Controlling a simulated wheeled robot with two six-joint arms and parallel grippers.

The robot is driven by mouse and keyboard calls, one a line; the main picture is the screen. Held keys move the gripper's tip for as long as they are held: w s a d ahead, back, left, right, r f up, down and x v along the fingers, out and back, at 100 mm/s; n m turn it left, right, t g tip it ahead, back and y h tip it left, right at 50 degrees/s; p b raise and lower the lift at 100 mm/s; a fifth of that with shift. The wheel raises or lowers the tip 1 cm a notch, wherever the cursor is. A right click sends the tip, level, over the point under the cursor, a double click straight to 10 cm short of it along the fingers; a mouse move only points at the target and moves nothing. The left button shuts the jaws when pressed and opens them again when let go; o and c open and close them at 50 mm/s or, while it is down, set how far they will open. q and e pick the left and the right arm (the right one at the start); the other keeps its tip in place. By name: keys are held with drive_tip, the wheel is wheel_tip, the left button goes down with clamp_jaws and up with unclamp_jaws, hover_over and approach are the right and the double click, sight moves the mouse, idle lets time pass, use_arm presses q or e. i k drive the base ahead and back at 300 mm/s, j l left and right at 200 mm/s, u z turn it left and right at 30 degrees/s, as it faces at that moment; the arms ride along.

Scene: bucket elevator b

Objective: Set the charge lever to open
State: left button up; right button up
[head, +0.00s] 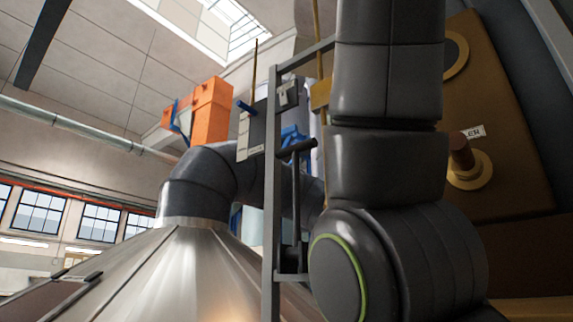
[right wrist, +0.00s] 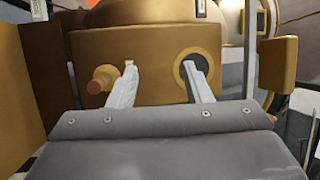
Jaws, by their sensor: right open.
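A dark lever (head: 295,195) with a black crosswise handle at its top stands nearly upright beside a grey frame post in the head view. I cannot read any label that names it as the charge lever. My right gripper (right wrist: 163,75) shows in the right wrist view with its two pale fingers spread apart and nothing between them. It points at a brown box face. A reddish-brown knob (right wrist: 102,78) is just left of the left finger, and a dark ringed opening (right wrist: 186,68) is behind the right finger. My left gripper is out of view.
A steel hood (head: 170,265) with a dark pipe (head: 200,180) fills the lower left. The grey frame post (head: 270,190) stands close to my arm. A brown panel (head: 510,120) at the right carries a knob (head: 462,155) and a small, partly hidden label (head: 473,132).

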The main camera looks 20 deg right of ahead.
sight(291, 253)
drive_tip(key=i, duration=0.95)
